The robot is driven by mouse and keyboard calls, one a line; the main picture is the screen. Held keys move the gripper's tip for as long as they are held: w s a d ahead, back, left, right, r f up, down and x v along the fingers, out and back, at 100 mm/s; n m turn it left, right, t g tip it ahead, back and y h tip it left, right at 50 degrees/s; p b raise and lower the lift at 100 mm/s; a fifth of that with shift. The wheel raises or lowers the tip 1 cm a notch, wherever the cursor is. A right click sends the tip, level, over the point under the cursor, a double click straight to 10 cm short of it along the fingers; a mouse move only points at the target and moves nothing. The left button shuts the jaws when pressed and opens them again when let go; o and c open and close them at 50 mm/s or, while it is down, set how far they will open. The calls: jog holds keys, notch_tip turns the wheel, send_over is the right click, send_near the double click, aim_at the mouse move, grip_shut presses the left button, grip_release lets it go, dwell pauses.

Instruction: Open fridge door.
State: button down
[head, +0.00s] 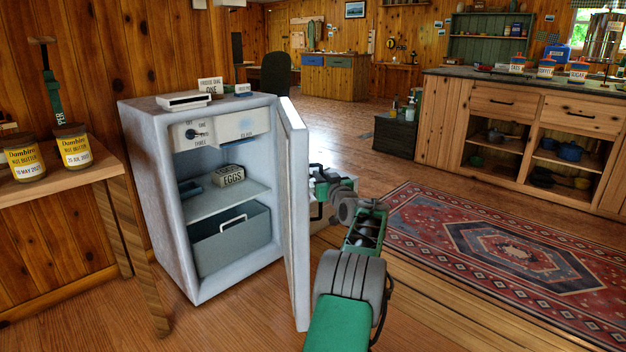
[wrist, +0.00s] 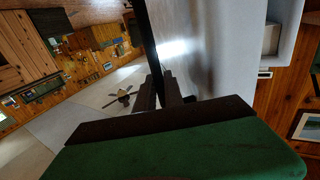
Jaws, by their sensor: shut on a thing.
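The small white fridge (head: 160,200) stands against the wooden wall at the left. Its door (head: 297,215) is swung wide open, seen almost edge-on in the head view, and the inside is exposed. My gripper (wrist: 165,88) is shut at the door, on its outer side. In the wrist view its dark fingers meet at a dark bar (wrist: 145,40) along the pale door panel (wrist: 225,45). I cannot tell exactly which part of the door is gripped. In the head view my fingertips are mostly hidden by the door.
Inside the fridge are an egg box (head: 230,175) and a grey drawer (head: 230,238). A wooden table (head: 60,190) with jars stands at left. A patterned rug (head: 500,250) and a cabinet (head: 520,130) lie to the right. Bare floor lies before the fridge.

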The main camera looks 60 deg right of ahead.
jog(key=shift+s+d, duration=0.35)
jog(key=shift+d, duration=0.15)
jog(key=c, duration=1.7)
grip_release()
jog(key=shift+w, duration=0.15)
jog(key=shift+o, duration=1.2)
jog(key=p+v, duration=0.1)
jog(key=v, duration=0.7)
jog(key=shift+p, duration=0.4)
jog(key=shift+d, duration=0.1)
